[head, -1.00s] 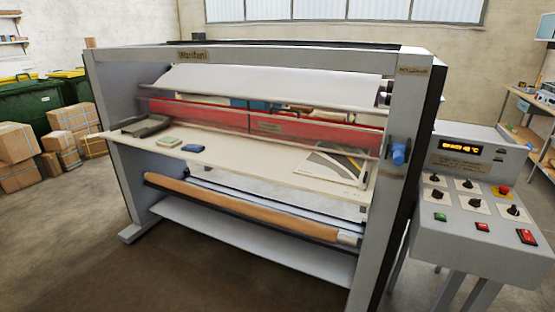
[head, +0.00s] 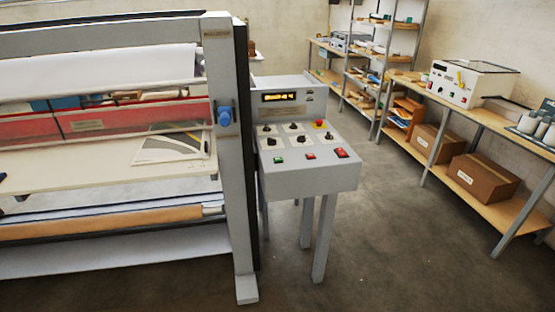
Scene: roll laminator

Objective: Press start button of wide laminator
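The wide laminator (head: 236,150) fills the left of the head view, with a grey frame, a red guard and white film. Its grey control console (head: 310,183) stands on legs just right of the end post. A green button (head: 278,160) sits at the front left of the panel. A small red button (head: 310,157) and a larger red switch (head: 341,153) are to its right. A red mushroom knob on yellow (head: 319,124) and several black knobs sit behind them. The display (head: 283,97) is lit amber. My gripper is not in view.
A blue knob (head: 224,117) sticks out from the end post. Shelving and a wooden bench (head: 475,112) line the right wall, with a smaller white machine (head: 467,84) and cardboard boxes (head: 480,177). The floor (head: 390,245) between console and bench is clear.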

